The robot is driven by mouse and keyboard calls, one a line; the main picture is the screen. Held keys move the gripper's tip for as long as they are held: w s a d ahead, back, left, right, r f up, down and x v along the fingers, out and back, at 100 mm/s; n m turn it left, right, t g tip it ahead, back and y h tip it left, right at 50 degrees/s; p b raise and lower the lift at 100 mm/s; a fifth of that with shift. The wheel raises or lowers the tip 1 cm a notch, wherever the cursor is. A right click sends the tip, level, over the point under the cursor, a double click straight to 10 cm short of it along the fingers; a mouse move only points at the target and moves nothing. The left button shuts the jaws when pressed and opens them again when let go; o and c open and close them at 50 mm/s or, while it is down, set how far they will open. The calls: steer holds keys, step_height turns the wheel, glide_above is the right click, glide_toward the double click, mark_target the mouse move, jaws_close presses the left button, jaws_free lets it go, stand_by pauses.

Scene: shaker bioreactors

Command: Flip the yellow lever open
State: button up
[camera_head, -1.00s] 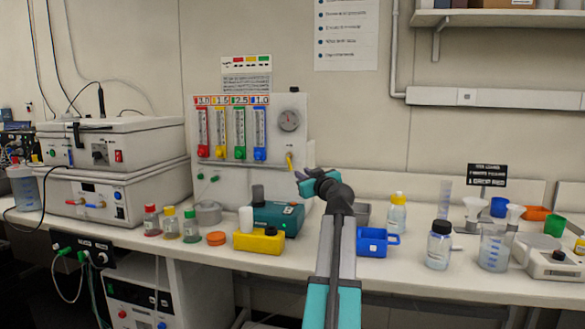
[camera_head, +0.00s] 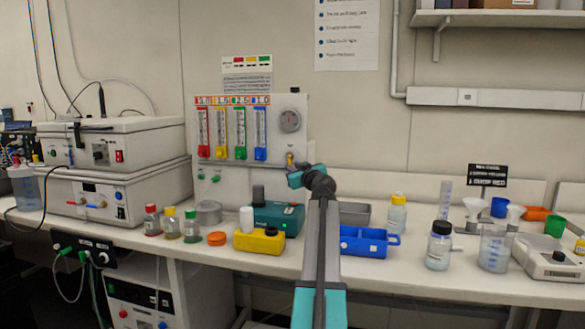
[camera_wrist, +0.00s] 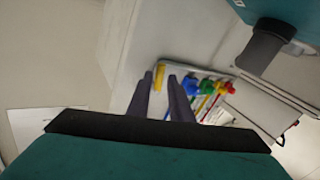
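The yellow lever (camera_head: 289,156) is on the lower right of the white flow-meter panel (camera_head: 282,185). In the head view my gripper (camera_head: 290,166) is in front of it and hides most of it, leaving a small yellow piece in sight. In the wrist view the yellow lever (camera_wrist: 159,76) shows as a short upright bar in the gap between the two dark fingertips of my gripper (camera_wrist: 159,82). The fingers are apart, with a visible gap on each side of the lever. I cannot tell whether they touch it.
The panel's red, yellow, green and blue meters (camera_head: 231,133) stand left of the lever. Below on the bench are a teal device (camera_head: 278,217), a yellow block (camera_head: 259,241) and a blue tray (camera_head: 365,247). Bottles and funnels stand to the right.

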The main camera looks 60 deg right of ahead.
mark_target(290, 163)
steer(key=shift+x, duration=1.35)
steer(key=shift+s+d, duration=0.1)
jaws_close()
